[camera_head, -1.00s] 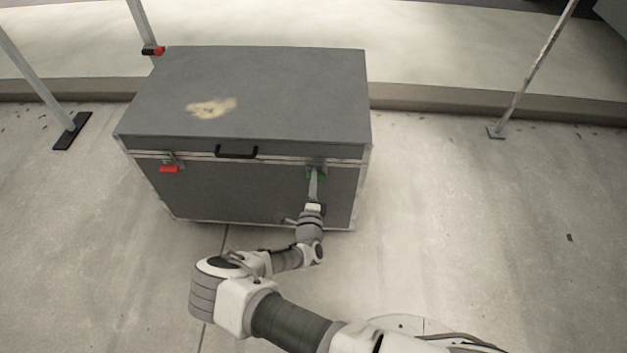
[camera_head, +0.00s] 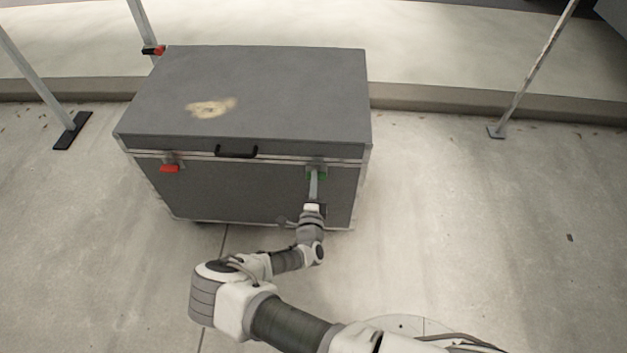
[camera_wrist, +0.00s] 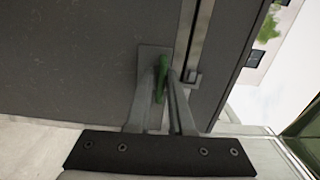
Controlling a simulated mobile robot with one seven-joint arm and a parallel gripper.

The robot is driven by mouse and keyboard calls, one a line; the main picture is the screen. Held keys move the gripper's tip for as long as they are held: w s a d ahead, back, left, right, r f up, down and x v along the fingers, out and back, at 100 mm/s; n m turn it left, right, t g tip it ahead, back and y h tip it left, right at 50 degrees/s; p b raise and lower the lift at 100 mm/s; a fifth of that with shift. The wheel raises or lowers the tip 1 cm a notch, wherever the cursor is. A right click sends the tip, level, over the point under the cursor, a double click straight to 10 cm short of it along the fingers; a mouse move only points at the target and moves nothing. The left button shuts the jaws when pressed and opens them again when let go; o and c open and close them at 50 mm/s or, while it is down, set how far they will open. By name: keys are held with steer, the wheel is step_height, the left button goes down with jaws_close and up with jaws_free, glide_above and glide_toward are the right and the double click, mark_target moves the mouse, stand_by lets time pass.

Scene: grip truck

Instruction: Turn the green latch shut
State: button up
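The grey case (camera_head: 240,192) stands on the floor with its lid down. The green latch (camera_head: 322,176) is on the right of its front face, partly hidden by my gripper (camera_head: 313,173). The latch's exact turn is hard to make out.
A red latch (camera_head: 169,169) is on the left of the case front. A black handle (camera_head: 236,152) sits between the latches. Metal poles stand at left and right (camera_head: 520,92). A low kerb (camera_head: 450,102) runs behind the case.

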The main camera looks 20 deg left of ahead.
steer(key=shift+o, duration=1.4)
steer(key=shift+a+r, duration=0.1)
steer(key=p+v, duration=0.4)
steer(key=v, duration=1.3)
steer(key=shift+s, duration=0.15)
